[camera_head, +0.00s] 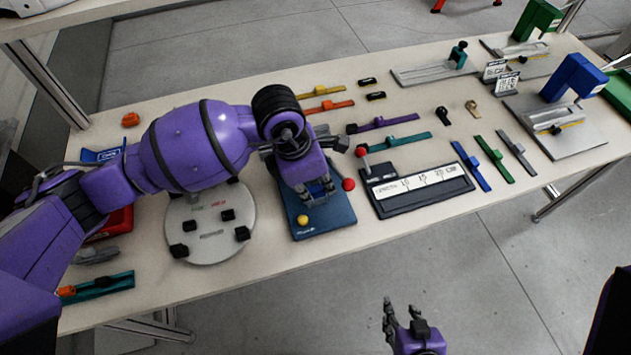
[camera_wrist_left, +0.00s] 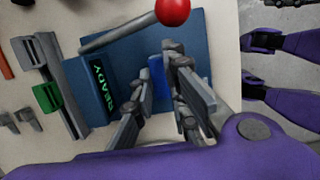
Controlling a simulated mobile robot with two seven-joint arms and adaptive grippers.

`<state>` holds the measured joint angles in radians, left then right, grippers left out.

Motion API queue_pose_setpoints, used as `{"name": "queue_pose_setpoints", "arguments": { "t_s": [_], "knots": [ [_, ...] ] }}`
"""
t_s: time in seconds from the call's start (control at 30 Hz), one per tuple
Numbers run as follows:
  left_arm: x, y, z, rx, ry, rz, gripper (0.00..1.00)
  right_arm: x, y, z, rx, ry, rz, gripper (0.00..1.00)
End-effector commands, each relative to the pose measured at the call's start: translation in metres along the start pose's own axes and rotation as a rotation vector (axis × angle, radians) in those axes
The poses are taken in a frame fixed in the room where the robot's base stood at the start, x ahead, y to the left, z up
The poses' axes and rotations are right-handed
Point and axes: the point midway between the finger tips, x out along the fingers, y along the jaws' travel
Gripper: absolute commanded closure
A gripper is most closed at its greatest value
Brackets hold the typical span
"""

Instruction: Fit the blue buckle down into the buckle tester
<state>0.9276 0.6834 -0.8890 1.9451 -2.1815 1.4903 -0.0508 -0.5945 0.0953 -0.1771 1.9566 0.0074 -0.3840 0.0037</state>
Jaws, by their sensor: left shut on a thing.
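The buckle tester (camera_head: 335,221) is a blue plate with a red-knobbed lever and a yellow knob, near the table's front edge. In the left wrist view the tester (camera_wrist_left: 118,48) shows a lit READY display and the lever's red ball. My left gripper (camera_head: 318,195) points down over the tester. It is shut on the blue buckle (camera_wrist_left: 157,78), of which only a blue patch shows between the fingers. Whether the buckle touches its seat cannot be told. My right gripper (camera_head: 404,312) is open and empty, off the table's front edge.
A round grey plate with black blocks (camera_head: 205,248) stands left of the tester. A dark gauge box (camera_head: 420,189) stands close on the right. Several coloured straps, including a blue one (camera_head: 470,165), lie beyond it. The floor in front is clear.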

Motion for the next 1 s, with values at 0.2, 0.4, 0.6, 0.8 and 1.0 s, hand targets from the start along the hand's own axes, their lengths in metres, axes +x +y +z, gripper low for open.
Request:
{"name": "queue_pose_setpoints", "arguments": {
  "t_s": [0.2,0.4,0.6,0.8,1.0],
  "knots": [
    [0.004,0.0,-0.001,0.0,0.001,-0.001,0.79,0.001,-0.001,0.002,0.003,-0.003,0.0,0.6],
    [0.004,0.0,-0.001,0.0,0.0,0.0,0.65,0.001,-0.003,0.0,0.012,0.001,0.0,0.6],
    [0.003,0.0,-0.001,0.0,0.0,0.0,0.65,0.0,-0.003,-0.002,0.013,0.005,0.001,0.6],
    [-0.017,0.001,0.0,0.002,-0.002,0.003,0.65,0.0,-0.002,-0.001,0.01,0.003,0.001,0.6],
    [-0.059,0.001,-0.001,0.002,-0.001,0.004,0.65,0.001,-0.003,-0.001,0.009,0.002,0.0,0.6]
  ]
}}
